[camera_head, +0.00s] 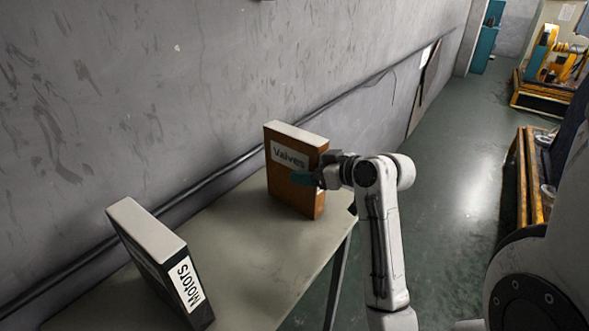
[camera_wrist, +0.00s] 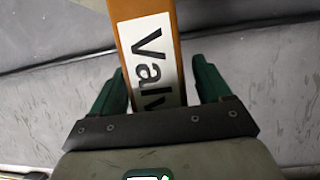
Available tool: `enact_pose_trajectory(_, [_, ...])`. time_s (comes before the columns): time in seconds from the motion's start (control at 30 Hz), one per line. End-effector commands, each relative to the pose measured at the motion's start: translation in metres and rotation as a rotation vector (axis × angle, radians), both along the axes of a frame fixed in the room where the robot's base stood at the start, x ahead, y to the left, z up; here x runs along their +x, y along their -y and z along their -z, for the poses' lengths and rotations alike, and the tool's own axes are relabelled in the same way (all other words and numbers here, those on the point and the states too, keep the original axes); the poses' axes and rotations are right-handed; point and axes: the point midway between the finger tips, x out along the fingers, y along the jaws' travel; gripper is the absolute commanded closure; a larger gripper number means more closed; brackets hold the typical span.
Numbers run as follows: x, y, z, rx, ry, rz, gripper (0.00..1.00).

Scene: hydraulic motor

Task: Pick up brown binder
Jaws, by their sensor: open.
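The brown binder (camera_head: 300,200) stands upright near the far right end of the table, with a white "Valves" label on its spine. It also shows in the wrist view (camera_wrist: 128,38), where its spine runs down between the two green fingers. My gripper (camera_head: 308,179) is at the binder's spine in the head view. In the wrist view my gripper (camera_wrist: 160,88) is open, with one finger on each side of the binder. A narrow gap shows on the right side; on the left the finger is very close, and I cannot tell whether it touches.
A black binder labelled "Motors" (camera_head: 165,270) stands on the grey table (camera_head: 240,255) at the near left. The wall (camera_head: 190,90) with a dark pipe runs behind the table. Open floor (camera_head: 450,170) lies to the right, with orange-edged equipment (camera_head: 530,175) beyond.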

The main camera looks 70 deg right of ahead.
Motion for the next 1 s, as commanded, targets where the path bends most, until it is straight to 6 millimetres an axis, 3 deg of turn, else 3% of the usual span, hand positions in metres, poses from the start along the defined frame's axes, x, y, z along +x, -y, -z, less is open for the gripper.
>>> enact_pose_trajectory(0.17, [0.0001, 0.0001, 0.0002, 0.0, 0.0, 0.0, 0.22])
enact_pose_trajectory(0.9, [-0.0001, 0.0, 0.0, 0.0, 0.0, 0.0, 0.92])
enact_pose_trajectory(1.0, [0.0, 0.0001, -0.0015, -0.003, 0.003, 0.0, 0.98])
